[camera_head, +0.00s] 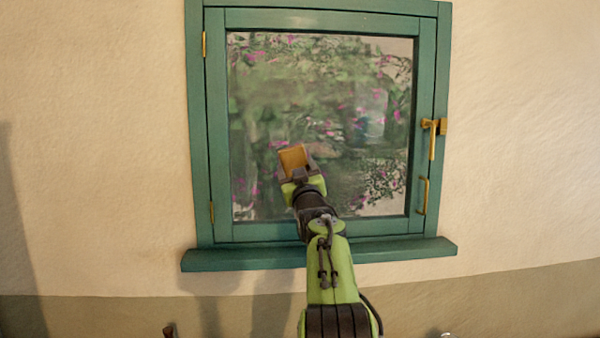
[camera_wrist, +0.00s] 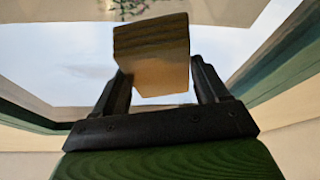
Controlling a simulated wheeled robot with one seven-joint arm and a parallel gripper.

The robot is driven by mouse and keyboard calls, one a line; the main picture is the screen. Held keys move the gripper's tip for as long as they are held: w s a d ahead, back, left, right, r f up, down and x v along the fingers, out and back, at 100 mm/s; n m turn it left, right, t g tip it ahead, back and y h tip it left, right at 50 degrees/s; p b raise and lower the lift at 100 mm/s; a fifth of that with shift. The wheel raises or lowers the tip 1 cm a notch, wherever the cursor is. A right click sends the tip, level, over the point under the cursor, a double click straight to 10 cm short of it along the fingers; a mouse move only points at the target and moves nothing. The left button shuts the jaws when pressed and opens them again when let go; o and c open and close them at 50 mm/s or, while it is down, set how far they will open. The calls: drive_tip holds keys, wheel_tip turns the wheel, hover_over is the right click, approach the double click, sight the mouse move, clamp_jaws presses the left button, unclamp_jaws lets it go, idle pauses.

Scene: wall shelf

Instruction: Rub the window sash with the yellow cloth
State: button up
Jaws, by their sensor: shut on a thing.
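The window sash (camera_head: 216,125) is a closed green frame around a glass pane (camera_head: 320,75), with painted-looking greenery and pink flowers showing through. My gripper (camera_head: 296,162) is in front of the lower middle of the pane. It is shut on a boxy yellow-tan piece (camera_head: 292,157), which looks more like a block than a loose cloth. In the wrist view this yellow piece (camera_wrist: 155,72) sits between both black fingers, with a wood-like band on its upper face. I cannot tell whether it touches the glass.
A green outer frame (camera_head: 195,130) surrounds the sash, with a sill (camera_head: 225,260) jutting out below. A brass latch (camera_head: 432,135) and a brass handle (camera_head: 422,196) are on the right, with hinges on the left. The plaster wall beside the window is bare.

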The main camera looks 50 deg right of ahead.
wheel_tip(320, 180, up, 2)
drive_tip(key=shift+r+p, duration=0.25)
drive_tip(key=shift+p, duration=0.5)
drive_tip(key=shift+s+d+f, duration=0.15)
drive_tip(key=shift+s+d, duration=0.2)
drive_tip(key=shift+d, duration=0.1)
drive_tip(key=shift+s+d+p, duration=0.2)
drive_tip(key=shift+s+d, duration=0.75)
drive_tip(key=shift+d, duration=0.15)
drive_tip(key=shift+s+d+p, duration=0.15)
drive_tip(key=shift+s+d, duration=0.75)
drive_tip(key=shift+d, duration=0.2)
drive_tip(key=shift+s+d+p, duration=1.25)
drive_tip(key=shift+s+d, duration=0.8)
drive_tip(key=shift+d, duration=0.3)
drive_tip(key=shift+s+d+p, duration=0.8)
drive_tip(key=shift+d+p, duration=0.2)
drive_tip(key=shift+s+d, duration=0.2)
drive_tip(key=shift+d, duration=0.05)
drive_tip(key=shift+a, duration=0.15)
